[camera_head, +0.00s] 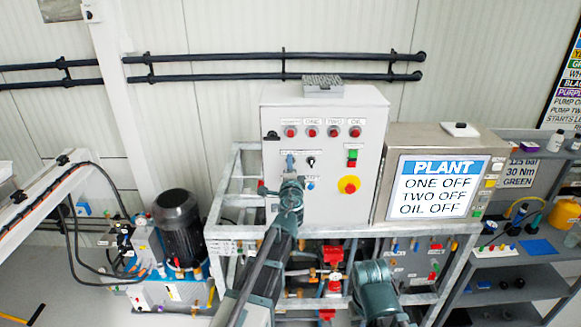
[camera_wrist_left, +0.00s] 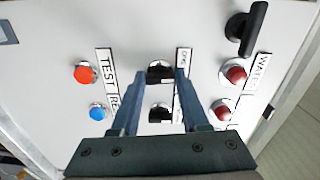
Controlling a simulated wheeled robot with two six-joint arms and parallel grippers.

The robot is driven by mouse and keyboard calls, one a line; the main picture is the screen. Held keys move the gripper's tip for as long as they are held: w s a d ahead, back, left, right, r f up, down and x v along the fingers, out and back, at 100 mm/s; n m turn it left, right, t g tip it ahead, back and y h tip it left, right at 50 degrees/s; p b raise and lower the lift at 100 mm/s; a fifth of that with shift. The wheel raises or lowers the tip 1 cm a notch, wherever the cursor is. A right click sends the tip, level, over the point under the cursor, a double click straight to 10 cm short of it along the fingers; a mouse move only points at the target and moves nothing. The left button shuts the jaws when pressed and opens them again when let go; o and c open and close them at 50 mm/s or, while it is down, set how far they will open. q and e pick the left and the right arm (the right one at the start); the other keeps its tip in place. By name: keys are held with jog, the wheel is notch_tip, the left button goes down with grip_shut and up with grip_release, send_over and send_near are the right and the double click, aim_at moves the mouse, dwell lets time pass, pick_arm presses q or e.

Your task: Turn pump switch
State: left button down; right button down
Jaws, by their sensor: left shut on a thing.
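The control panel (camera_head: 335,200) is a pale grey box with lamps, buttons and switches. In the left wrist view, my left gripper (camera_wrist_left: 163,72) has its two blue fingers on either side of a black rotary switch (camera_wrist_left: 160,68) beside a label reading ONE, and is shut on it. A second black switch (camera_wrist_left: 160,112) lies between the fingers nearer the palm; in the head view it shows just right of my left gripper (camera_head: 290,160). In the head view the gripper hides the held switch. My right gripper is not in view.
The plant display (camera_head: 433,187) reads ONE OFF, TWO OFF, OIL OFF. A yellow-and-red stop button (camera_head: 349,185) and a green-and-red button pair (camera_head: 352,158) sit right of the switches. In the wrist view, a black handle (camera_wrist_left: 247,28) sticks out near red lamps (camera_wrist_left: 234,73).

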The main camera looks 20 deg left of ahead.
pick_arm(q)
jog(key=shift+m, duration=4.9)
jog(key=shift+c, duration=2)
grip_release()
jog(key=shift+s, duration=0.15)
